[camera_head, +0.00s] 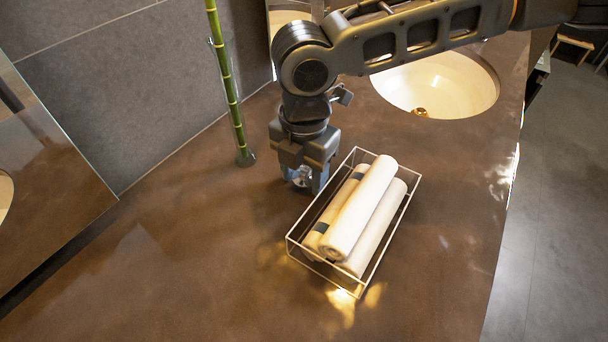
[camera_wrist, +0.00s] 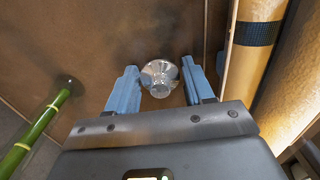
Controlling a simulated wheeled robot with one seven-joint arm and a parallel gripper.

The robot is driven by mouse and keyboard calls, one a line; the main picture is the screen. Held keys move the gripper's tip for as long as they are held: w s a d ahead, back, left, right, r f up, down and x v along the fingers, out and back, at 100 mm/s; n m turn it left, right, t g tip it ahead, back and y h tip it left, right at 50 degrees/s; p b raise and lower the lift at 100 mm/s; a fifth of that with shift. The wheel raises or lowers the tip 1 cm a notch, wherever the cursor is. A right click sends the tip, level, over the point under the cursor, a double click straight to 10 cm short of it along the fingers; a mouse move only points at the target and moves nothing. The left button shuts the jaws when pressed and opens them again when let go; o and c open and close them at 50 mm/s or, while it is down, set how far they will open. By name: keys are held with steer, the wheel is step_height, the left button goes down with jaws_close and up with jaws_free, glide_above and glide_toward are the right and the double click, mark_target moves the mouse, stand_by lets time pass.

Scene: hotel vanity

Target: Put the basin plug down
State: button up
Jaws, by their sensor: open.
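The basin plug (camera_wrist: 160,77) is a small shiny metal piece with a round flange and a knob. In the wrist view it sits between the two blue fingers of my gripper (camera_wrist: 158,70), with a gap on the left and the right finger close to its flange. It appears to rest on the brown counter. In the head view my gripper (camera_head: 304,181) points down just left of the towel basket, and a glint of the plug (camera_head: 301,172) shows between the fingers. The basin (camera_head: 440,80) is behind to the right, with a brass drain fitting (camera_head: 420,112).
A white wire basket (camera_head: 289,240) with rolled towels (camera_head: 360,210) stands close on the right of my gripper. A green bamboo stalk (camera_head: 228,80) stands on the left by the wall. A mirror (camera_head: 50,150) is at far left. The front counter (camera_head: 180,280) is clear.

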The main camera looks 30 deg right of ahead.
mark_target(304, 169)
steer(key=shift+c, duration=0.3)
steer(key=c, duration=0.8)
steer(key=shift+o, duration=0.2)
steer(key=shift+r, duration=0.1)
steer(key=shift+r, duration=0.55)
step_height(304, 169, up, 3)
steer(key=shift+f, duration=0.2)
steer(key=s+d+r+b, duration=0.1)
steer(key=s+d+r, duration=0.1)
steer(key=d+r, duration=0.5)
steer(key=d, duration=0.4)
steer(key=shift+s+d, duration=0.2)
steer(key=shift+s, duration=0.15)
